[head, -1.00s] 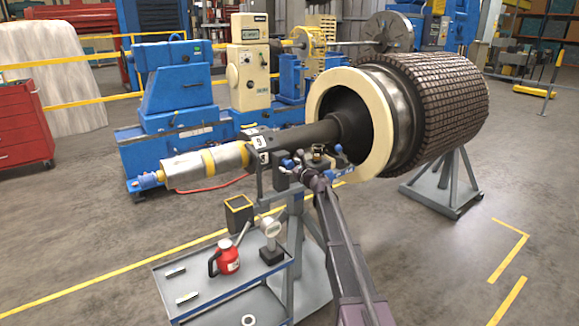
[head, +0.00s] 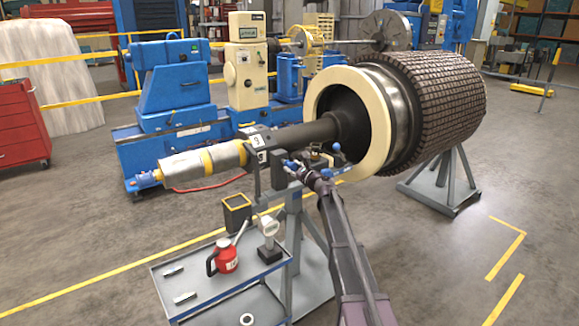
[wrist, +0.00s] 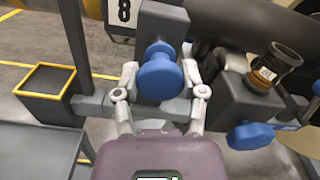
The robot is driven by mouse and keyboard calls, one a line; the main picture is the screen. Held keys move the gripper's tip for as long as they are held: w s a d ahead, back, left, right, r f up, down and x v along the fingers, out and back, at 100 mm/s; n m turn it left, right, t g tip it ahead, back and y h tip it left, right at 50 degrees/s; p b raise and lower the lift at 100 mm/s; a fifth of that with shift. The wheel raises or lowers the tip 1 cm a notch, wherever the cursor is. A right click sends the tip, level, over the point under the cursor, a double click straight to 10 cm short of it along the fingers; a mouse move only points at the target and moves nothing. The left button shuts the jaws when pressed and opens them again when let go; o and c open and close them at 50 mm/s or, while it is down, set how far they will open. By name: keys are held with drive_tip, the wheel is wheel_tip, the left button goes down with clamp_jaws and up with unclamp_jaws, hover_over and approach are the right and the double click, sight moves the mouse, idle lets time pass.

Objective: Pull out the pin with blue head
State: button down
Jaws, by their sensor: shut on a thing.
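The pin with a blue head (wrist: 160,75) is in the middle of the wrist view, in front of a dark block (wrist: 163,20) on the rotor stand. My gripper (wrist: 160,78) is shut on the blue head, one finger on each side. A narrower blue part shows behind the head; how far the pin sits in the block is hidden. In the head view my gripper (head: 300,168) is beside the stand's dark block (head: 278,170), below the rotor shaft (head: 295,137), and the blue head (head: 290,165) shows at its fingers.
A black open bin (wrist: 45,80) is at left. The tool cart (head: 205,280) holds a red can (head: 226,256) and a gauge (head: 268,240). The large rotor (head: 425,100) stands behind.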

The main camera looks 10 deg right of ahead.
drive_tip(key=shift+s, duration=0.15)
drive_tip(key=shift+c, duration=0.8)
unclamp_jaws()
drive_tip(key=shift+d, duration=0.1)
drive_tip(key=v, duration=1.2)
